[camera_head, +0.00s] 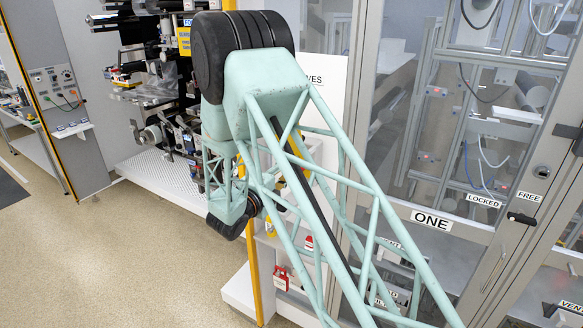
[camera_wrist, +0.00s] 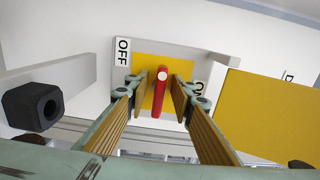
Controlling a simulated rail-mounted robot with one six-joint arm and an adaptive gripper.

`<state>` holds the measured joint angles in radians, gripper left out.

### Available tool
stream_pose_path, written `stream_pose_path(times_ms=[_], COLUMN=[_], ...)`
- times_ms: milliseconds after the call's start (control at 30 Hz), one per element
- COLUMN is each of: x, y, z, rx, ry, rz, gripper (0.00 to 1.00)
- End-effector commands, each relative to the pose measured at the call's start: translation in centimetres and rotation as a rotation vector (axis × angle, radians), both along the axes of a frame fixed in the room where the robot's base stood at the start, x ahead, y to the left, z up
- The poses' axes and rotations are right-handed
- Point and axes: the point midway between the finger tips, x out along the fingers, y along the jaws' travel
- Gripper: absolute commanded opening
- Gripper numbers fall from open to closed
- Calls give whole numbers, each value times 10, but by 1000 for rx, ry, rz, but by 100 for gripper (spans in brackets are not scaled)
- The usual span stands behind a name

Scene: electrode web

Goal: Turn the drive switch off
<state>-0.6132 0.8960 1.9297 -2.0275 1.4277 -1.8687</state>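The drive switch shows in the wrist view as a red handle (camera_wrist: 159,95) with a white dot at its top end, on a yellow plate (camera_wrist: 143,66). The handle stands upright in the picture. An OFF label (camera_wrist: 122,52) is at the plate's upper left. A second label (camera_wrist: 199,88), partly hidden by my right-hand finger and seemingly ON, is at its right. My gripper (camera_wrist: 161,88) is open, with one finger on each side of the handle and narrow gaps visible between. In the head view my arm hides the switch, and I cannot make out the fingers.
A yellow block (camera_wrist: 270,115) stands close to the right of the fingers. A dark hexagonal part (camera_wrist: 34,106) is at the left. In the head view, a glass door marked ONE (camera_head: 431,220) is right of my arm, and open floor (camera_head: 110,255) lies left.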

Motion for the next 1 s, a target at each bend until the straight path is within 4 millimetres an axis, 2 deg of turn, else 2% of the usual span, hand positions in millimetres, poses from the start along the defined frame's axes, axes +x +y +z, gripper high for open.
stream_pose_path(times_ms=[267,467,1000], x=[-2,-10,-67], y=[1,6,36], z=[0,0,0], rx=[0,0,0], ry=[0,1,1], rz=[0,1,3], gripper=[22,22,22])
